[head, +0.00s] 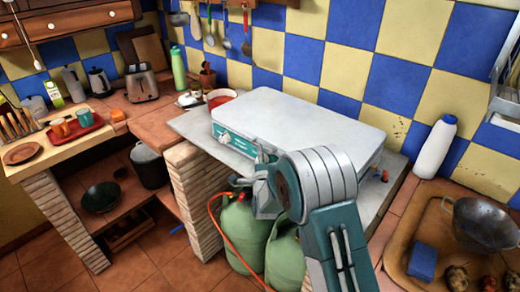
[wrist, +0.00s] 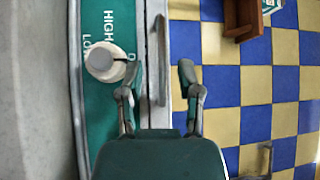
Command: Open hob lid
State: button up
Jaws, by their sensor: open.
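The hob stands on the counter in the head view, its flat pale grey lid (head: 315,120) lying shut. Its teal front panel (head: 235,146) carries knobs; the wrist view shows this panel (wrist: 110,110) with a white knob (wrist: 105,63) and the lettering HIGH. My gripper (head: 262,168) is at the hob's front edge, partly hidden by my wrist. In the wrist view my gripper (wrist: 156,80) is open, one finger over the panel and the other across the pale lid edge (wrist: 160,50). Nothing is clearly held; contact with the edge cannot be told.
Green gas bottles (head: 240,232) and an orange hose stand below the counter. A red pot (head: 221,98) is behind the hob's left end. A white bottle (head: 436,146) and a metal colander (head: 485,224) are at the right. The tiled wall (head: 345,45) is behind; space above the lid is clear.

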jog(key=shift+w+a+r, duration=0.1)
jog(key=shift+w, duration=0.65)
jog(key=shift+w+a+r, duration=0.1)
jog(key=shift+w, duration=0.65)
grip_shut()
